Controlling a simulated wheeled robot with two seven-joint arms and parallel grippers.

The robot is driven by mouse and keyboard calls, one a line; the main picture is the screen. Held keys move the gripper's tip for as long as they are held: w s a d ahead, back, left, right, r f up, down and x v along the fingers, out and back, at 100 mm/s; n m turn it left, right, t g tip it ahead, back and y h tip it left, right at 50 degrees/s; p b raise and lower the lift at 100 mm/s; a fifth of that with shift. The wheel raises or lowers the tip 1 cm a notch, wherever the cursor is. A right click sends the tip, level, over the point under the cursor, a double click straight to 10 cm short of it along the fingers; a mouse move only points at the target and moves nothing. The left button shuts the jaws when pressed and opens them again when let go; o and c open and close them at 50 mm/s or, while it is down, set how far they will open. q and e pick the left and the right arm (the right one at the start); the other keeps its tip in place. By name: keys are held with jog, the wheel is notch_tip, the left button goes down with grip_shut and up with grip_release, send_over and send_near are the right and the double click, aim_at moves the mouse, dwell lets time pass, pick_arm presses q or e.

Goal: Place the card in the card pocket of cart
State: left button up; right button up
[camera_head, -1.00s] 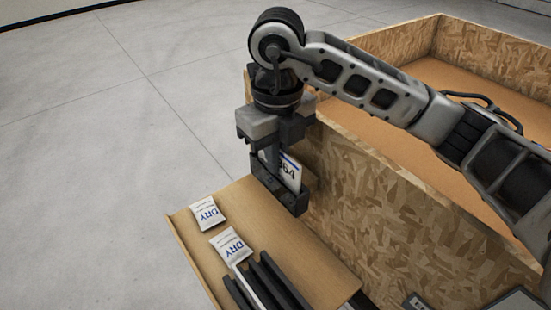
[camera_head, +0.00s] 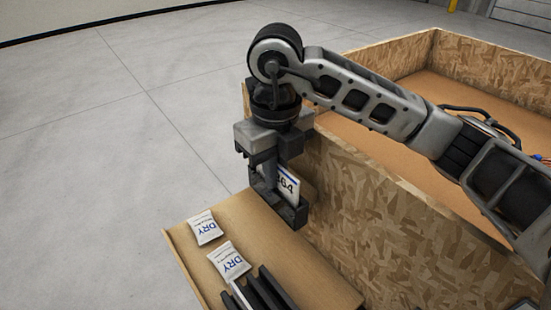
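A white card (camera_head: 289,185) with a blue stripe and black digits stands upright against the wooden cart's outer wall (camera_head: 385,205). A dark frame (camera_head: 282,207), which looks like the card pocket, surrounds its lower part; I cannot tell how deep the card sits in it. My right gripper (camera_head: 267,176) comes down from above, right at the card. A finger covers the card's left part, and I cannot tell whether the fingers still clamp it. My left gripper is not in view.
A tan tabletop (camera_head: 315,270) adjoins the wall. Two white DRY packets (camera_head: 204,227) (camera_head: 229,261) lie on it, near dark parallel bars (camera_head: 262,291). The cart wall stands close beside my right gripper. Grey floor (camera_head: 90,190) at the left is clear.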

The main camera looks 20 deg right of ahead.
jog(key=shift+s+p, duration=0.1)
jog(key=shift+p, duration=0.3)
jog(key=shift+o, duration=0.4)
notch_tip(320, 180, up, 13)
jog(key=shift+f+p, duration=0.2)
jog(key=shift+p, duration=0.2)
